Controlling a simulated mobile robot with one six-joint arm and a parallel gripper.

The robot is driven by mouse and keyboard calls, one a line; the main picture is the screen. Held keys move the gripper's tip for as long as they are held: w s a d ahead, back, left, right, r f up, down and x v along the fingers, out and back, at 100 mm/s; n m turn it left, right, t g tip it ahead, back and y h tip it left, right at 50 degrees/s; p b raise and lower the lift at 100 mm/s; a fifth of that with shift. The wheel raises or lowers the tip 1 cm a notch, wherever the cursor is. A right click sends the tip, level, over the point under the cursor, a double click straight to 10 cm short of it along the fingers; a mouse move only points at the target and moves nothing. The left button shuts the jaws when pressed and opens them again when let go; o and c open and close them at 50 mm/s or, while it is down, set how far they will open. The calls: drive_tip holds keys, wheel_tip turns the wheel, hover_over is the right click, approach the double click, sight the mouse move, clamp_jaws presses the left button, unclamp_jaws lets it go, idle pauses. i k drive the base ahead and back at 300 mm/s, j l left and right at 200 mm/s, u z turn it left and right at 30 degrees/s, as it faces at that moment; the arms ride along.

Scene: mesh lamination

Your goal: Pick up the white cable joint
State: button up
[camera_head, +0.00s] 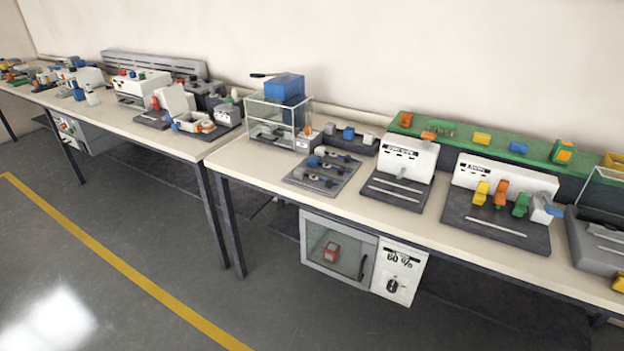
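A small white piece (368,139) stands on a dark tray behind the middle bench, beside a blue piece (348,133) and a grey one (330,128). It may be the white cable joint, but it is too small to tell for sure. Another small white item (91,97) stands near the front of the left bench; I cannot tell what it is. My gripper is not in this view.
Two white machines (405,158) (500,183) on dark bases stand right of the tray. A clear box (270,122) stands to its left, and a grey plate (321,172) with dark parts lies in front. A cabinet (338,252) hangs under the bench. The floor (80,260) in front is clear.

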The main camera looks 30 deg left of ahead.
sight(320, 151)
drive_tip(key=i+j, duration=0.2)
drive_tip(key=j, duration=0.3)
drive_tip(key=i+j, duration=0.25)
drive_tip(key=j, duration=0.25)
drive_tip(key=i+j, duration=0.2)
drive_tip(key=j, duration=0.3)
drive_tip(key=i+j, duration=0.25)
drive_tip(key=j, duration=0.25)
drive_tip(key=i+j, duration=0.2)
drive_tip(key=j, duration=0.3)
drive_tip(key=i+j, duration=0.25)
drive_tip(key=j, duration=0.25)
drive_tip(key=i+j, duration=0.2)
drive_tip(key=j, duration=0.3)
drive_tip(key=i+j, duration=0.25)
drive_tip(key=j, duration=0.25)
drive_tip(key=z, duration=0.05)
